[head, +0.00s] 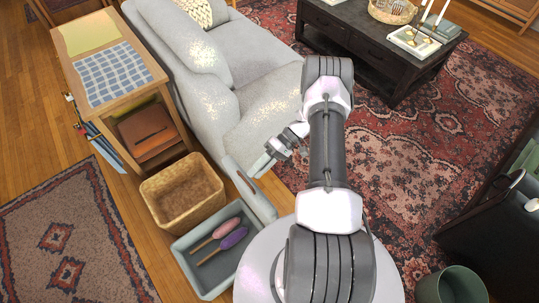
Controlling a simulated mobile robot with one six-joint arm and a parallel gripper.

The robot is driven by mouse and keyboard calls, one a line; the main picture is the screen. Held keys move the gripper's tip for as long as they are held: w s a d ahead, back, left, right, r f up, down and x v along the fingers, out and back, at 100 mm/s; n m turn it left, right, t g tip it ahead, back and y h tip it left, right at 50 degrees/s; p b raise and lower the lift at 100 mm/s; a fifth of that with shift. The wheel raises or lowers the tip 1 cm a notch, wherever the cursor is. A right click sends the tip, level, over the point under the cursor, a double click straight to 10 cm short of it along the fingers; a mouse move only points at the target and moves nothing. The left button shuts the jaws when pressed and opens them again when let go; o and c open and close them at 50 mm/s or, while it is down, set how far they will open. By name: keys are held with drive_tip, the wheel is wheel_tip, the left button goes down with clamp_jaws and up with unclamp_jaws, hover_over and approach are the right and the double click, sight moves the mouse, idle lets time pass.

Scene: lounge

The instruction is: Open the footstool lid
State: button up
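The footstool (190,268) is a grey-blue open box on the floor at lower centre-left. A pink brush-like item (226,229) and a purple one (232,239) lie inside it. Its lid (249,191) stands raised, steeply tilted, along the box's right side, with a dark slot in its face. My gripper (263,165) is by the lid's upper end, in front of the sofa. Whether it touches the lid, and whether its fingers are open or shut, I cannot tell.
A wicker basket (182,192) stands right behind the footstool. A wooden side table (150,62) is at left and a grey sofa (262,60) behind. A dark coffee table (360,42) is at back right. A green bin (450,285) is at lower right. The patterned rug (400,150) has free room.

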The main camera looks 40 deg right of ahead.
drive_tip(key=p+v, duration=0.2)
drive_tip(key=v, duration=1.4)
